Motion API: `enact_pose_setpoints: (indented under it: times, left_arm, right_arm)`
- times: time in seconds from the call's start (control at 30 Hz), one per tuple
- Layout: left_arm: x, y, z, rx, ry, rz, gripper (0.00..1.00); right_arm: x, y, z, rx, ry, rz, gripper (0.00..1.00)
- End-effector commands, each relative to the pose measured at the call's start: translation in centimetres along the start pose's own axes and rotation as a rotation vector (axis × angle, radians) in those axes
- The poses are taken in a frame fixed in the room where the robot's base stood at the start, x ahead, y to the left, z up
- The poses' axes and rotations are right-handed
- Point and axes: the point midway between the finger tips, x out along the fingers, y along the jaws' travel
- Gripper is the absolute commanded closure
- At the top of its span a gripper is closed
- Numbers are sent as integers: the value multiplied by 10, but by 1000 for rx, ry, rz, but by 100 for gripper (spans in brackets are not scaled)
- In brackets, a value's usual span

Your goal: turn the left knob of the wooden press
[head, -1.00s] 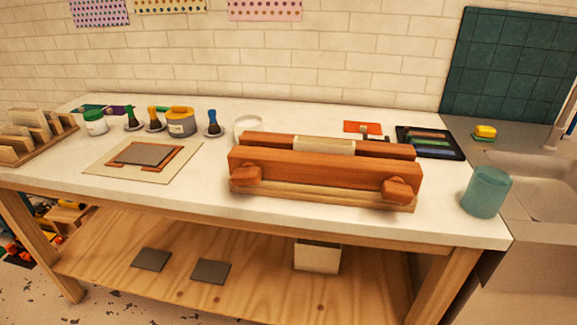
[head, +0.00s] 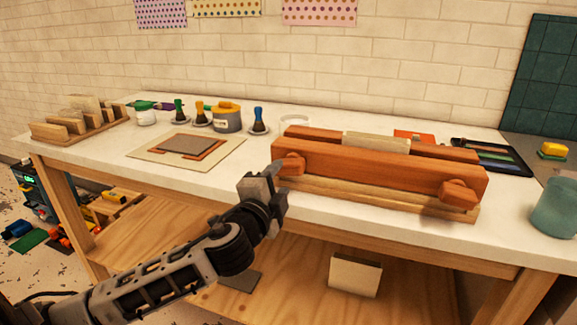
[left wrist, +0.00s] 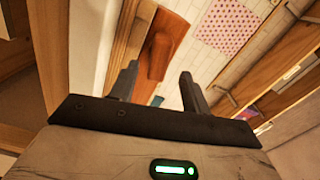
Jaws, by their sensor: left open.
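The wooden press (head: 390,168) lies along the front of the white table, with a pale block (head: 376,143) between its reddish-brown bars. Its left knob (head: 292,165) sticks out at the left end of the front bar, and its right knob (head: 458,192) at the other end. My left gripper (head: 276,172) is beside the left knob, just to its left in the head view. In the left wrist view the gripper (left wrist: 158,88) is open with nothing between its fingers, and the left knob (left wrist: 158,58) shows beyond the fingertips. My right gripper is not in view.
A board with a grey plate (head: 187,146) lies left of the press. Jars and brushes (head: 227,118) stand behind it, and a wooden rack (head: 80,120) at the far left. A teal cup (head: 556,207) stands right of the press. A lower shelf holds a white box (head: 355,274).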

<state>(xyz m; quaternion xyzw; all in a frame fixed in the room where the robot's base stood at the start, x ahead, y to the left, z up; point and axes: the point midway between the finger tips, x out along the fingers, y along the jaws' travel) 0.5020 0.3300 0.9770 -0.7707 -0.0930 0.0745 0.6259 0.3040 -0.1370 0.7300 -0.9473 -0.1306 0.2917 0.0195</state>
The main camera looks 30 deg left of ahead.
Motion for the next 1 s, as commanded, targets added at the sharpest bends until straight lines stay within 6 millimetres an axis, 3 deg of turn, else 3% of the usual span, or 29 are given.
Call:
enact_pose_setpoints:
  times: [0.1, 0.3, 0.73, 0.77, 0.87, 0.9, 1.0]
  left_arm:
    - [25, -2, 0, -2, -2, -2, 53]
    - [54, 0, 0, -3, -1, 1, 53]
    - [64, 1, 0, -2, 0, 3, 53]
    - [64, 1, 0, -2, 0, 3, 55]
    - [64, 1, 0, -2, 0, 3, 83]
    - [64, 1, 0, -2, 0, 3, 88]
    - [64, 1, 0, 2, 0, 3, 88]
  right_arm:
    - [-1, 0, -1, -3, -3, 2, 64]
    - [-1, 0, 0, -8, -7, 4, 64]
    - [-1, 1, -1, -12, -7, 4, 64]
    - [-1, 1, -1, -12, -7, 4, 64]
    - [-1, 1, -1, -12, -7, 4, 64]
    - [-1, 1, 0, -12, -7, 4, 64]
    - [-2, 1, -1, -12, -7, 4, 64]
